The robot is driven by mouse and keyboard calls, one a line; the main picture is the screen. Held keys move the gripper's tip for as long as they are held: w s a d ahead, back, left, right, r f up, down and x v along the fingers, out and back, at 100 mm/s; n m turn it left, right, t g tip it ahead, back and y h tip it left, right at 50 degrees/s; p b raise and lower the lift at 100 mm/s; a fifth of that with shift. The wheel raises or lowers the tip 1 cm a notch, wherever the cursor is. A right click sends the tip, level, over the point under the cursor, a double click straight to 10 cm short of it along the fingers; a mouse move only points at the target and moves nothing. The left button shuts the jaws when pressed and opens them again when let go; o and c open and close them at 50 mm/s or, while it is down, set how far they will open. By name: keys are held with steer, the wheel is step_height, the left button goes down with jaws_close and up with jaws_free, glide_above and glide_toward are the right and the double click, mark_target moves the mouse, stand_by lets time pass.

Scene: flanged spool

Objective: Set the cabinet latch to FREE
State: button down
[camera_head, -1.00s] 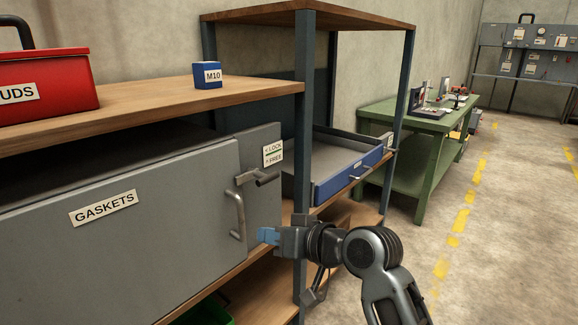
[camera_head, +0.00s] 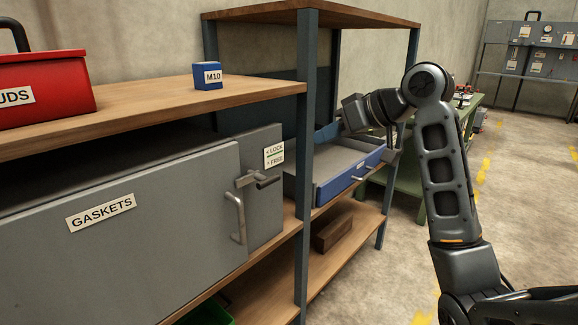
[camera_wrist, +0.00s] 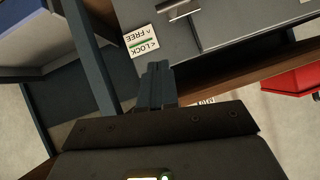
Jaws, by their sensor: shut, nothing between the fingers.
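The cabinet latch (camera_head: 258,180) is a grey bar near the right edge of the grey GASKETS cabinet front (camera_head: 150,215), above the curved door handle (camera_head: 236,218). The bar lies roughly level. The LOCK/FREE label (camera_head: 274,156) is just above it, to the right. In the wrist view the label (camera_wrist: 141,41) appears upside down, with the latch (camera_wrist: 178,11) near the top edge. My gripper (camera_head: 326,133) is shut and empty, near the shelf post and above the drawer, apart from the latch. Its blue-grey fingers (camera_wrist: 157,70) show together in the wrist view.
A blue-fronted drawer (camera_head: 350,177) stands open right of the shelf post (camera_head: 305,180). A red box (camera_head: 45,85) and a blue M10 box (camera_head: 208,76) sit on the upper shelf. A green bench stands behind my arm. Floor at the right is clear.

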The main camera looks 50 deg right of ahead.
stand_by(0.3)
steer(key=s+f+p+x, duration=0.1)
steer(key=f+x, duration=0.1)
steer(key=x, duration=1)
steer(key=shift+a+f, duration=0.25)
steer(key=shift+f, duration=0.1)
